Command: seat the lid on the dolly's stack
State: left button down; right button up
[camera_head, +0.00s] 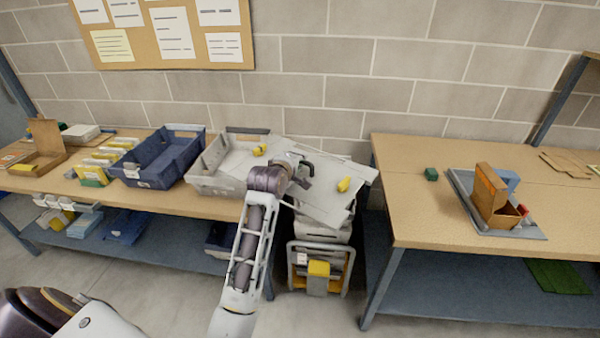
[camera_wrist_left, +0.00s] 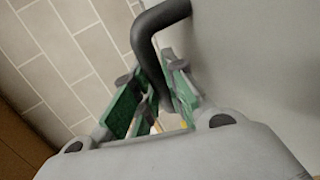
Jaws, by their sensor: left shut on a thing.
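The lid (camera_head: 322,200) is a wide grey panel with yellow clips and a dark handle. It hangs tilted above the dolly's stack of grey crates (camera_head: 328,232), askew to it; whether it touches them I cannot tell. The dolly (camera_head: 320,270) stands on the floor between the two benches, with a yellow part at its front. My left gripper (camera_head: 300,168) is at the lid's handle. In the left wrist view, its green-padded fingers (camera_wrist_left: 160,98) are shut on the black handle (camera_wrist_left: 150,45), beside the grey lid face (camera_wrist_left: 260,70). My right gripper is out of view.
The left bench (camera_head: 190,202) holds a blue bin (camera_head: 160,158), an open grey tote (camera_head: 208,172) near the lid, and small boxes. The right bench (camera_head: 430,215) holds a green block (camera_head: 431,174) and a cardboard box (camera_head: 490,195) on a grey tray. A brick wall stands behind.

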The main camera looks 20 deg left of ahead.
aim_at(303, 174)
pick_arm(q)
jog(key=w, duration=0.1)
jog(key=w+a+p, duration=0.1)
jog(key=shift+w+a+r, duration=0.2)
jog(key=shift+w+a, duration=0.1)
jog(key=shift+w, duration=0.05)
jog(key=shift+w+a+f+m+h, duration=0.1)
jog(key=shift+w+f+m+h, duration=0.1)
jog(key=shift+w+f, duration=0.35)
jog(key=shift+w+a+f+m+h, duration=0.1)
jog(key=shift+w+f+h, duration=0.2)
jog(key=shift+f, duration=0.4)
jog(key=s+d+f+m+g+h, duration=0.15)
jog(key=d+f+m+h, duration=0.45)
jog(key=f, duration=0.6)
jog(key=s+d+m+g+h, duration=0.4)
jog(key=s+d+m+h, duration=0.1)
jog(key=s+d+h, duration=0.1)
jog(key=shift+s+d+f+m+g, duration=0.2)
jog(key=shift+s+d+m+g, duration=0.15)
jog(key=shift+d, duration=0.3)
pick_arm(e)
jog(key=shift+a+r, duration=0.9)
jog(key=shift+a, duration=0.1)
pick_arm(q)
jog(key=shift+s, duration=0.1)
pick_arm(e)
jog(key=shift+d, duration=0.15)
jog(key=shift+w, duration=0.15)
